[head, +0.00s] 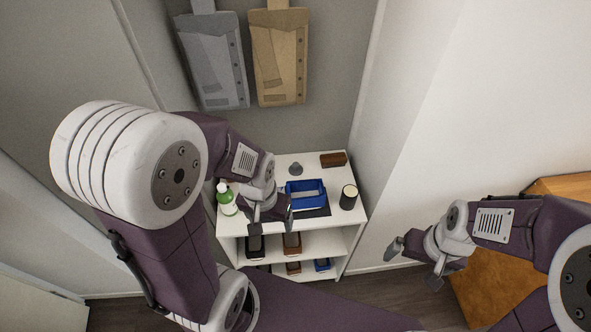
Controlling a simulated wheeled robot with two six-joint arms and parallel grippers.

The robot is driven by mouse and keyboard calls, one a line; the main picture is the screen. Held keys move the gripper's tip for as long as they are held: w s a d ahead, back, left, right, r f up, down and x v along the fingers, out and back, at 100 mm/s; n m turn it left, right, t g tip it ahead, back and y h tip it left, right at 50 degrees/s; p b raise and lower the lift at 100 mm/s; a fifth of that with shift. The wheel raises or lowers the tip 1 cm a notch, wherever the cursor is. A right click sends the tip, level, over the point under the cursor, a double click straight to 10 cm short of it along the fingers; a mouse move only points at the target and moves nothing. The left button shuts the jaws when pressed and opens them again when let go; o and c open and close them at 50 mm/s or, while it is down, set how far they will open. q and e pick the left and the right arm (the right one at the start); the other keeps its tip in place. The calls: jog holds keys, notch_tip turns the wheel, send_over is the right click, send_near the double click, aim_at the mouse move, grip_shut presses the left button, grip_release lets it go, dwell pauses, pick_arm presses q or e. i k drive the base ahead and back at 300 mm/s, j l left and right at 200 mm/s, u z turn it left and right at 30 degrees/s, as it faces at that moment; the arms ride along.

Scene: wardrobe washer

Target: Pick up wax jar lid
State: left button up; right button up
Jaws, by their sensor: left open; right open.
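A small round grey piece with a raised middle (296,168), which looks like the wax jar lid, lies near the back of the white shelf top (283,163). A dark jar with a cream top (348,197), likely the wax jar, stands at the right of the shelf top. My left gripper (271,214) is open over the front left part of the shelf, nearer me than the grey piece and apart from it. I cannot see anything between its fingers. My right gripper (413,267) is open and empty, right of the shelf and away from it.
A green-and-white bottle (227,201) stands left, close to my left gripper. A brown block (333,159) lies back right. Lower shelves hold several items. Two garment bags (280,60) hang behind.

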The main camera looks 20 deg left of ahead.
aim_at(296, 170)
jog(key=i+l+u, duration=0.2)
jog(key=i+l, duration=0.2)
jog(key=i+l+u, duration=0.15)
jog(key=i+l, duration=0.2)
jog(key=l, duration=0.1)
